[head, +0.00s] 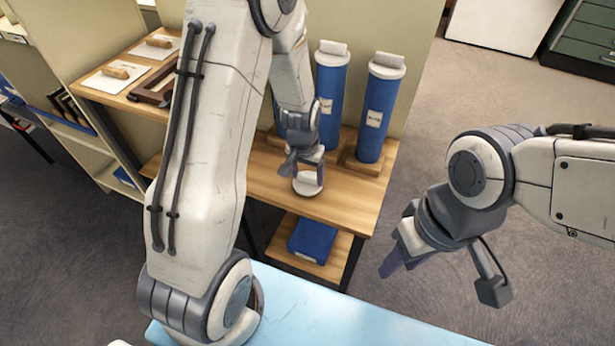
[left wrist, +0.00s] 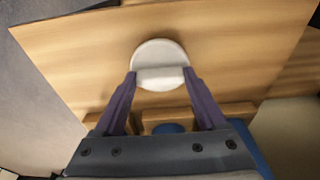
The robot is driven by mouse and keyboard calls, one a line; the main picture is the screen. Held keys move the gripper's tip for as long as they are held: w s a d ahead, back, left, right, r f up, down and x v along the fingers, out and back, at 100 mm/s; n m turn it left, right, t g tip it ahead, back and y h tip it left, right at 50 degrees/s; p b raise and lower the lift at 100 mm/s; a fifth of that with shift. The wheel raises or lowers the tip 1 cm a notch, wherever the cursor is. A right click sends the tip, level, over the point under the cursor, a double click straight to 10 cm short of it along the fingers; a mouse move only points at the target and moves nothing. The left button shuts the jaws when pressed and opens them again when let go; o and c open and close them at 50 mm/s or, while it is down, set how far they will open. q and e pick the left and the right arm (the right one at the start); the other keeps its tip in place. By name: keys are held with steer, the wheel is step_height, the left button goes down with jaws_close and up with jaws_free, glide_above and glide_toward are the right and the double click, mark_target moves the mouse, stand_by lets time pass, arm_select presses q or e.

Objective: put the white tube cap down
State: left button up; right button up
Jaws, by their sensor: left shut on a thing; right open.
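A white tube cap (head: 307,186) is at the wooden table (head: 355,190), close to its front edge. In the left wrist view the round white cap (left wrist: 160,56) has a raised bar across it, and my left gripper's (left wrist: 160,77) two purple fingers are at the bar's ends. My left gripper (head: 308,172) is shut on the cap. I cannot tell whether the cap touches the tabletop. My right gripper (head: 398,262) is open and empty, in the air to the right of the table.
A blue box (head: 312,240) sits on the lower shelf. A light blue surface (head: 330,318) is in front. Bare tabletop lies right of the held cap.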

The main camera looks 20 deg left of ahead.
arm_select(q)
steer(key=shift+f, duration=0.35)
steer(key=shift+f, duration=0.15)
steer(key=o, duration=1.3)
steer(key=shift+c, duration=0.2)
steer(key=shift+r, duration=0.2)
